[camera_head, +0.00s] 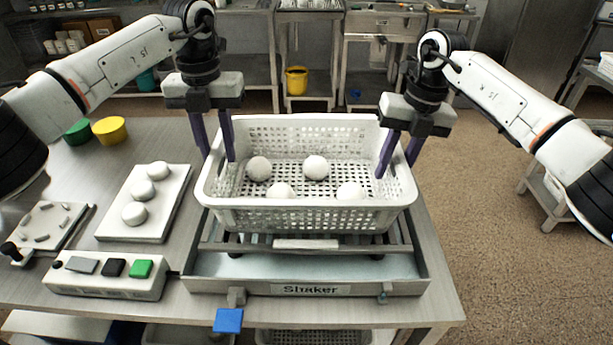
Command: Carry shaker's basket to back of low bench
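The white perforated basket (305,215) sits level on the rack of the shaker (310,289), with several white round pieces (316,167) inside. My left gripper (218,158) points down at the basket's left end, one finger outside the wall and one inside. My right gripper (396,171) points down at the right end, its fingers likewise either side of the wall. Both grippers look open, fingers well apart; the exact contact with the rim is hard to see. Which surface is the low bench is not clear; a low metal stand (545,182) shows at the right edge.
On the table (75,290), left of the shaker, are a white board (160,220) with round pieces, a button box (108,276), a small tray (40,226), and yellow (110,130) and green (77,132) tubs. Open floor (490,230) lies to the right. Metal benches stand behind.

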